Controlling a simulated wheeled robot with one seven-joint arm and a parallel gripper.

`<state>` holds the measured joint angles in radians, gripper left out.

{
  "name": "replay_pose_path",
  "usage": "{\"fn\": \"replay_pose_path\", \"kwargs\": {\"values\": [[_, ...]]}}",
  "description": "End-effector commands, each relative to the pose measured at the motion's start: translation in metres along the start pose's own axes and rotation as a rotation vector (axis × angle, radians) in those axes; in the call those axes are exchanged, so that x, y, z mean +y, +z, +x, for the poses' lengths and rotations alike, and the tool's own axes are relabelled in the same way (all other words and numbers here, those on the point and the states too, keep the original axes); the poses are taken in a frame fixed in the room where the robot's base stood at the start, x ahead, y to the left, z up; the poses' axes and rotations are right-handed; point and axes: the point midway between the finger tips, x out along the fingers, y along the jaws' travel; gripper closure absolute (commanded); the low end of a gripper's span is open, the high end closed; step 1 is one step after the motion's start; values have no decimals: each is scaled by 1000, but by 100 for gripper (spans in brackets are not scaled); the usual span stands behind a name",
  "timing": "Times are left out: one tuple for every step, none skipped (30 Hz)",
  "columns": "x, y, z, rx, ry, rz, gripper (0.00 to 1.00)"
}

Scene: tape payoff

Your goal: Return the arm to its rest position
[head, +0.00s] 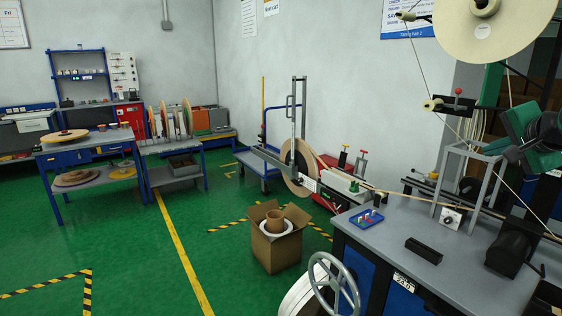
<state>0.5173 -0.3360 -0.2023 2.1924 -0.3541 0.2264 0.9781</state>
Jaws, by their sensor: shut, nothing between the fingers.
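My gripper is not in view, and no part of my arm shows clearly in the head view. Whether the arm is at its rest position cannot be told from this picture. The nearest work surface is a grey bench top (395,245) at the lower right. A spoked handwheel (350,283) stands at its near left corner, with a white rounded shape beside it that I cannot identify.
A large tape reel (485,35) hangs at upper right. On the bench are a blue tray (367,220), a black block (424,250) and a grey frame (470,185). An open cardboard box (276,250) stands on the floor. The green floor (130,260) at left is clear.

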Motion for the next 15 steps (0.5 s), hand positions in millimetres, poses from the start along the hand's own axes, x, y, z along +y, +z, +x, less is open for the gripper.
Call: {"fn": "replay_pose_path", "kwargs": {"values": [[27, 20, -2, -41, 78, -70, 100], [44, 30, -4, -65, 124, -113, 100], [66, 44, -7, -102, 186, -171, 100], [83, 54, -11, -132, 230, -214, 100], [99, 64, -15, -165, 273, -257, 100], [121, 77, -23, -210, 329, -313, 100], [137, 87, -29, -248, 369, -354, 100], [153, 96, -36, -288, 407, -395, 100], [174, 109, -46, -343, 456, -448, 100], [189, 118, -54, -386, 491, -486, 100], [204, 127, -63, -431, 524, -524, 100], [222, 138, -76, -491, 564, -570, 100], [234, 145, -85, -534, 591, -602, 100], [246, 152, -94, -578, 616, -631, 100], [260, 160, -106, -632, 644, -667, 100]]}}
